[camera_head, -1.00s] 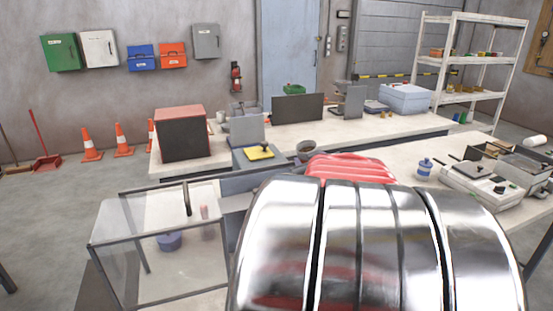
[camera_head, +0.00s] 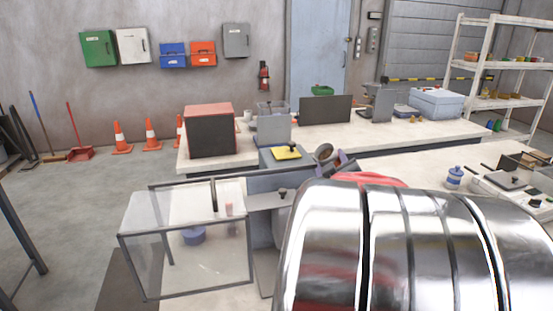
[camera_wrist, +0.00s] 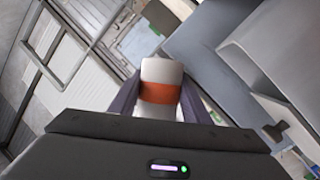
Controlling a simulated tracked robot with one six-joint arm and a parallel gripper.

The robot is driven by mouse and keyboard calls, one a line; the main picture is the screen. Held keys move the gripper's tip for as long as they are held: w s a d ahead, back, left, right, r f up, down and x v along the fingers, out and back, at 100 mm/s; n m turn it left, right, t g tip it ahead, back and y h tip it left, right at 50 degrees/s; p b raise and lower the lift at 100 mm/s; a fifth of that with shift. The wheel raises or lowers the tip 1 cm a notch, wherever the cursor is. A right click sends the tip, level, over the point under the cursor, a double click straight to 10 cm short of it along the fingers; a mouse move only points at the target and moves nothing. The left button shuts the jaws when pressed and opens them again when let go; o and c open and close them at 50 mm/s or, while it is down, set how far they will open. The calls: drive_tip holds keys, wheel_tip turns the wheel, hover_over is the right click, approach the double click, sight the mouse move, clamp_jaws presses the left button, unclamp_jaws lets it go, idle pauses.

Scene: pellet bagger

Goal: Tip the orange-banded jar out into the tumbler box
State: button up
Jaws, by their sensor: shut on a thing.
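My gripper (camera_wrist: 160,84) is shut on the orange-banded jar (camera_wrist: 160,92), a white jar with an orange band, gripped between two purple-grey fingers in the wrist view. In the head view the jar (camera_head: 324,152) is small and tilted, beside a purple finger, above the bench gap; its contents cannot be made out. A clear-walled box (camera_head: 190,262) with a dark frame and black handle stands at front left, apart from the jar. I cannot tell for sure whether it is the tumbler box.
A blue tub (camera_head: 194,237) shows inside the clear box. A grey panel with a black knob (camera_head: 283,190) is right of it. A blue-banded jar (camera_head: 454,178) stands at right.

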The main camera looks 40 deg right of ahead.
drive_tip(key=n, duration=0.1)
drive_tip(key=a+n+t+h, duration=0.1)
drive_tip(key=shift+w+n, duration=0.15)
drive_tip(key=shift+n, duration=0.15)
drive_tip(key=n+t+h, duration=0.1)
drive_tip(key=n+t, duration=0.1)
drive_tip(key=n, duration=0.2)
drive_tip(key=n+t, duration=0.1)
drive_tip(key=n, duration=0.1)
drive_tip(key=r+n+t, duration=0.1)
drive_tip(key=n, duration=0.1)
drive_tip(key=a+n+t, duration=0.1)
drive_tip(key=n, duration=0.1)
drive_tip(key=shift+w+r, duration=0.15)
drive_tip(key=shift+r, duration=0.2)
